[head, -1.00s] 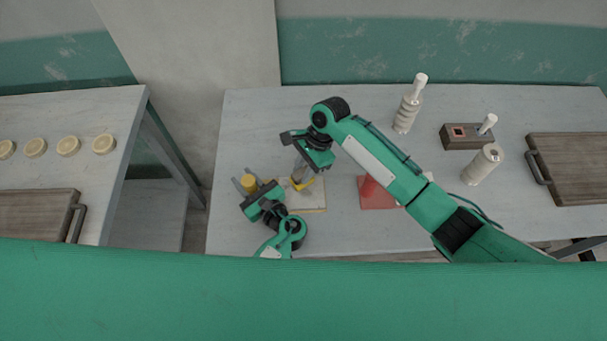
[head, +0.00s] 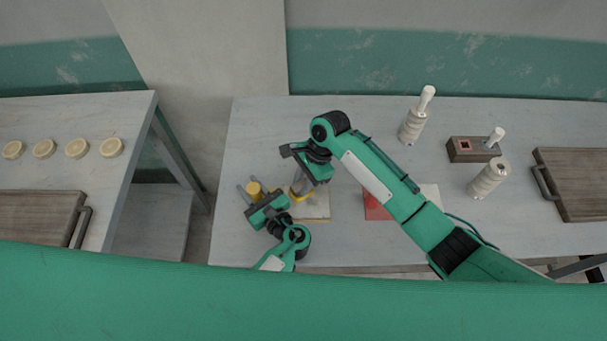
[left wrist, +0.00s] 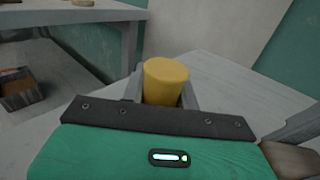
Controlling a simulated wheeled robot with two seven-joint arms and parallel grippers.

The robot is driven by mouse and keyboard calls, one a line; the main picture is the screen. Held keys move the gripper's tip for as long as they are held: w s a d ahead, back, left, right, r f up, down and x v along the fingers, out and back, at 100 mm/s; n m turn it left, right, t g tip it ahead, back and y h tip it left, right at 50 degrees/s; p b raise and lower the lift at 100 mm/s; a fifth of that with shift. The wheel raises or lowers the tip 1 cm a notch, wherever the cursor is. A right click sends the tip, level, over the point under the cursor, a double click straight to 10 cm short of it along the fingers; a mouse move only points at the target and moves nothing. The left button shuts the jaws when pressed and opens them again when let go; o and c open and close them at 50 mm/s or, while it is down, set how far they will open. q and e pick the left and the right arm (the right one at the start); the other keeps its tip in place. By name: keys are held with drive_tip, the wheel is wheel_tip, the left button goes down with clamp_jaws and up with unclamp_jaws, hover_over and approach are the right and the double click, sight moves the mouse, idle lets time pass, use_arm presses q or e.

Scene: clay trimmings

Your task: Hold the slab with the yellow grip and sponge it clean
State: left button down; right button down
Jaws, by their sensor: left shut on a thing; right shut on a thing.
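The pale slab (head: 316,207) lies flat on the table at centre left, partly under my right gripper. My right gripper (head: 302,188) points down over it, shut on a yellow piece (head: 303,197) at the slab. The gripper hides much of this piece, and I cannot tell whether it is the grip. My left gripper (head: 253,191) is left of the slab, shut on a yellow cylinder. The cylinder (left wrist: 166,82) stands between its fingers in the left wrist view, apart from the slab.
A red sheet (head: 376,208) and a white pad (head: 431,194) lie right of the slab, partly under my right arm. A side table (head: 130,110) holds several pale discs.

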sight(294, 192)
drive_tip(key=shift+s+d, duration=0.2)
drive_tip(key=shift+s, duration=2.05)
use_arm(q)
drive_tip(key=shift+d+r, duration=0.1)
drive_tip(key=shift+d, duration=0.1)
use_arm(e)
drive_tip(key=shift+s+a, duration=0.15)
drive_tip(key=shift+a, duration=0.65)
use_arm(q)
drive_tip(key=shift+d, duration=0.15)
use_arm(e)
drive_tip(key=shift+w+a, duration=0.2)
drive_tip(key=shift+w, duration=0.2)
drive_tip(key=shift+w+a, duration=0.2)
drive_tip(key=shift+w, duration=0.55)
drive_tip(key=shift+w+d, duration=0.2)
drive_tip(key=shift+w, duration=0.7)
use_arm(q)
drive_tip(key=shift+a, duration=0.3)
use_arm(e)
drive_tip(key=shift+w+f, duration=0.15)
drive_tip(key=shift+w, duration=1.45)
wheel_tip(294, 192, up, 6)
